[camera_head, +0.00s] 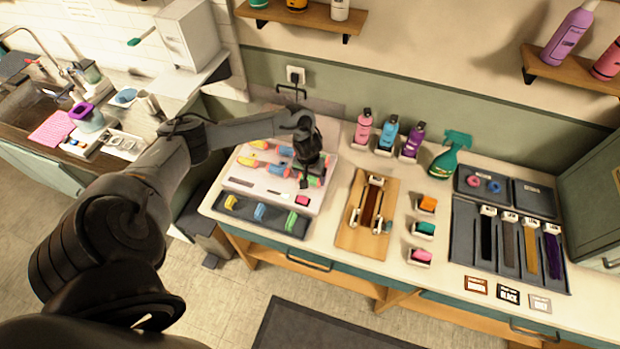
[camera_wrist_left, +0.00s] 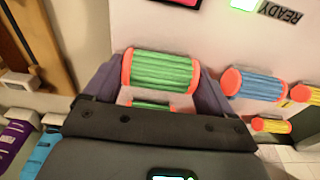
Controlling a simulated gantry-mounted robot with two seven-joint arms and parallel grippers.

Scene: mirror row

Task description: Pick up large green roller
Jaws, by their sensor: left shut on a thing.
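The large green roller (camera_wrist_left: 162,72) has a ribbed green body and orange-red ends. In the left wrist view it sits crosswise between the two fingers of my left gripper (camera_wrist_left: 160,80), which is shut on it. In the head view my left gripper (camera_head: 308,172) points down over the white board, and a bit of the green roller (camera_head: 314,182) shows beneath it. A smaller green roller (camera_wrist_left: 150,105) is partly hidden behind the gripper body. I cannot tell whether the large roller touches the board. My right gripper is in neither view.
A blue roller (camera_wrist_left: 255,85) and a small yellow one (camera_wrist_left: 270,125) lie close by. A dark tray (camera_head: 240,214) with small rollers is in front of the board. A wooden stand (camera_head: 347,238) is to the right. Bottles (camera_head: 363,128) line the back.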

